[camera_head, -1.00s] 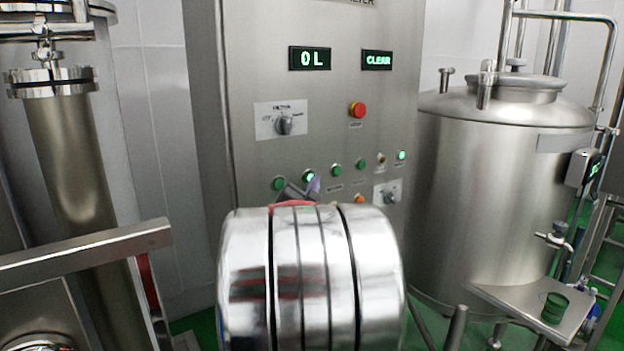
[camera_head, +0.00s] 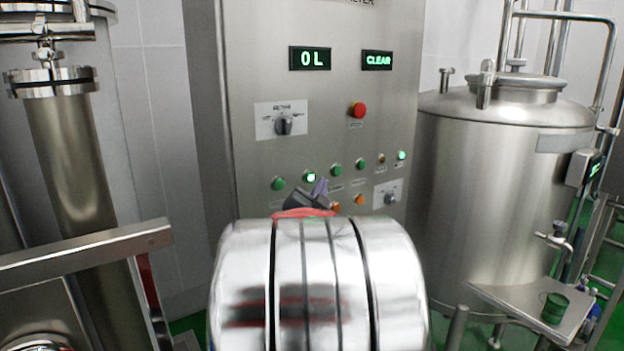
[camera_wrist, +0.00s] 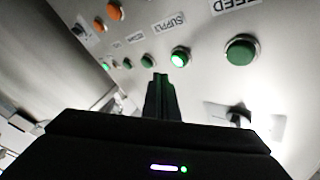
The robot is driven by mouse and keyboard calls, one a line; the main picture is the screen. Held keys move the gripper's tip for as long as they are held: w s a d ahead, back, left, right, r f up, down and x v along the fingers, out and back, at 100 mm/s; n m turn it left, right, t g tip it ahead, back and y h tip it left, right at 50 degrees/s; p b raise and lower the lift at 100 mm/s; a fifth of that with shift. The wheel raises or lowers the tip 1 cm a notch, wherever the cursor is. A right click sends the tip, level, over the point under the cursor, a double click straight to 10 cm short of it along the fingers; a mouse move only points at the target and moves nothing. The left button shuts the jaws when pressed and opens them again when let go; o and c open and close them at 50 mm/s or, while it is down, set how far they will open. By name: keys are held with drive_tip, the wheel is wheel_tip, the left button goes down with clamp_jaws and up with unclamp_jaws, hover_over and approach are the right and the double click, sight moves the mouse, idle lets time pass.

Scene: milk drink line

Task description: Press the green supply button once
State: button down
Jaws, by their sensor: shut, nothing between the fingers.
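The green supply button (camera_head: 310,177) is lit. It is second from the left in the upper button row of the steel panel. It also shows in the wrist view (camera_wrist: 180,58), close to the SUPPLY label (camera_wrist: 167,25). My gripper (camera_head: 319,188) is shut and empty, just below and right of the button in the head view. In the wrist view its closed fingertips (camera_wrist: 160,76) lie below and left of the lit button. They appear apart from the panel face. The silver arm hides the panel's lower part.
An unlit green button (camera_head: 278,183) and another green button (camera_head: 336,170) flank the supply button. Orange buttons (camera_head: 360,199) sit below. A red stop button (camera_head: 357,110), a selector knob (camera_head: 284,124) and displays reading "0 L" (camera_head: 310,58) and "CLEAR" (camera_head: 377,60) are higher. A steel tank (camera_head: 500,190) stands right.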

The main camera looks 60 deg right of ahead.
drive_tip(key=s, duration=0.1)
drive_tip(key=s+a, duration=0.1)
drive_tip(key=shift+s+a, duration=0.2)
drive_tip(key=shift+s, duration=0.2)
drive_tip(key=shift+w, duration=0.1)
idle(0.7)
drive_tip(key=w+a+f+n+t+y, duration=0.2)
drive_tip(key=w+a+n+y, duration=0.3)
drive_tip(key=a, duration=0.5)
drive_tip(key=w+a+f+n+t+y, duration=0.25)
drive_tip(key=w+a, duration=0.35)
drive_tip(key=a, duration=0.4)
drive_tip(key=w+a+f+n+t+y, duration=0.1)
drive_tip(key=w+a+f+n+y, duration=0.25)
drive_tip(key=w+a, duration=0.45)
drive_tip(key=s+a+f+n+g+y, duration=0.1)
drive_tip(key=s+a+f+n+y, duration=0.15)
drive_tip(key=a, duration=0.55)
drive_tip(key=s+a+f+n+g+y, duration=0.1)
drive_tip(key=s+a+n+y, duration=0.2)
drive_tip(key=a, duration=0.5)
drive_tip(key=s+a+f+n+g+y, duration=0.2)
drive_tip(key=s+a+f+n+g, duration=0.2)
drive_tip(key=s+a, duration=0.8)
drive_tip(key=shift+s+a+f+n, duration=0.15)
drive_tip(key=shift+s+f+n, duration=0.15)
drive_tip(key=shift+f+n, duration=0.35)
